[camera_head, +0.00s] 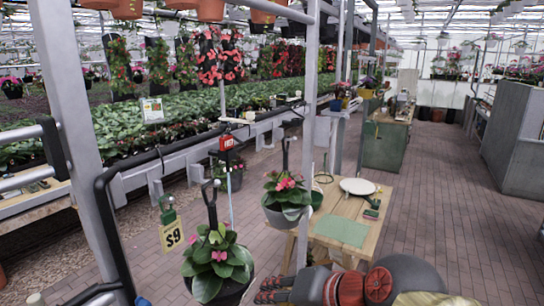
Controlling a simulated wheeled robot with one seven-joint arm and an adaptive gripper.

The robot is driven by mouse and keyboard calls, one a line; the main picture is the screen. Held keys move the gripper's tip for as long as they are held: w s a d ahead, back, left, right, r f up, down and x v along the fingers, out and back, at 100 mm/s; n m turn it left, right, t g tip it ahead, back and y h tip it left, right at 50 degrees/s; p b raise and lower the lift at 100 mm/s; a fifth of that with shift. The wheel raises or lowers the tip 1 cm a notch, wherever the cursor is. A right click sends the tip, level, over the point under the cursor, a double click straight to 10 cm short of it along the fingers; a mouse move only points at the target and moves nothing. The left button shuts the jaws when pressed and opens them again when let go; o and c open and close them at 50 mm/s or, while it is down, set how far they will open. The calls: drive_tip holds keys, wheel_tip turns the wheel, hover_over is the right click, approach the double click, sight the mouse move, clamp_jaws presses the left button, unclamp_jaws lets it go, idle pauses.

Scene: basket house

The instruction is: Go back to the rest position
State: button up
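My gripper (271,290) shows at the bottom edge, just right of the lower hanging plant, with my dark grey and red arm to its right. Its dark fingers point left. They are small and partly cut off by the frame's edge, so I cannot tell whether they are open or shut. I see nothing clearly held in them. A wooden table (375,232) stands behind my arm.
A pink-flowered potted plant (217,262) hangs close left of my gripper, and another (288,195) hangs above. A metal post (305,130) rises nearby. The table bears a white plate (357,186) and green mat (341,230). Brick floor (450,210) lies open at right.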

drive_tip(key=s+d+f+n+h+b, duration=0.1)
drive_tip(key=s+d+f+h, duration=0.2)
drive_tip(key=d, duration=0.6)
drive_tip(key=s+d+f+n+g+h+b, duration=0.1)
drive_tip(key=s+d+f+n+h, duration=0.1)
drive_tip(key=s+d+f, duration=0.5)
wheel_tip(320, 180, down, 3)
drive_tip(key=shift+s+d+r+g+h, duration=0.1)
drive_tip(key=shift+s+d+g+h, duration=0.3)
drive_tip(key=shift+d, duration=0.55)
drive_tip(key=shift+w, duration=0.1)
